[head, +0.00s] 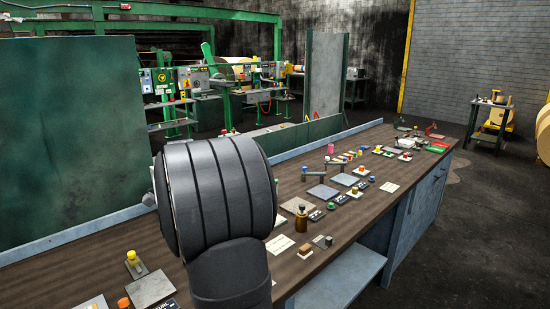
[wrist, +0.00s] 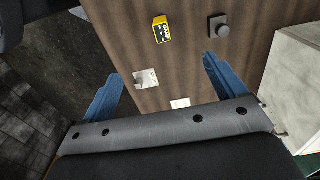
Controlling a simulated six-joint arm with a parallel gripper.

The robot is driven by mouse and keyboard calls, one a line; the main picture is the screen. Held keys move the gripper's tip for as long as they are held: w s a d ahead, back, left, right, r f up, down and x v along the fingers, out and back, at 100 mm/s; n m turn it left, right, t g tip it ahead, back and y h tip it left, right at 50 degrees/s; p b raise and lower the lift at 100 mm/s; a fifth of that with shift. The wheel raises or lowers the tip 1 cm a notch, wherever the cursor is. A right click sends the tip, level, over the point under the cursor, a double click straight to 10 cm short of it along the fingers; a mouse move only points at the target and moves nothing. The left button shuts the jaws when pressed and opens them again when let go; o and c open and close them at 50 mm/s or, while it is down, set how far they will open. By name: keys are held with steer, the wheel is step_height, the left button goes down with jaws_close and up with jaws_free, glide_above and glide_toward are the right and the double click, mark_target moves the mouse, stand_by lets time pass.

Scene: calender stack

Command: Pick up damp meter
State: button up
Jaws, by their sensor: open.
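A small yellow block-shaped device with a black marked face (wrist: 161,30) lies on the brown bench top in the wrist view. It looks like the damp meter, but its lettering is too small to read. My gripper (wrist: 163,67) is open, its two blue fingers spread wide with nothing between them. The device is beyond the fingertips, near the top of the wrist view and roughly centred between them. I cannot pick out the device in the head view, where my dark arm hides part of the bench.
In the wrist view, a grey knob on a square base (wrist: 218,28) stands right of the device. A pale plate (wrist: 146,78) is by the left finger and a white card (wrist: 180,103) lies nearer. The long bench (head: 345,220) holds many small items; a green panel (head: 70,140) stands behind.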

steer(key=c, duration=0.5)
steer(key=w+d+f+n+t, duration=0.3)
steer(key=d+f+n+t, duration=0.15)
steer(key=d, duration=0.25)
steer(key=w+d+f+n+t, duration=0.3)
steer(key=d+f+t, duration=0.15)
steer(key=d, duration=0.35)
steer(key=s+a+f+n+y, duration=0.1)
steer(key=s+a+n+y, duration=0.2)
steer(key=s+n+y, duration=0.35)
steer(key=s+a+f+n+y, duration=0.1)
steer(key=s+a+n+y, duration=0.25)
steer(key=s, duration=0.55)
steer(key=shift+n+h, duration=0.25)
steer(key=shift+h, duration=0.05)
steer(key=x, duration=1)
steer(key=shift+w+d+f, duration=0.15)
steer(key=shift+w+d, duration=0.1)
steer(key=shift+w+x, duration=0.2)
steer(key=shift+x, duration=2.9)
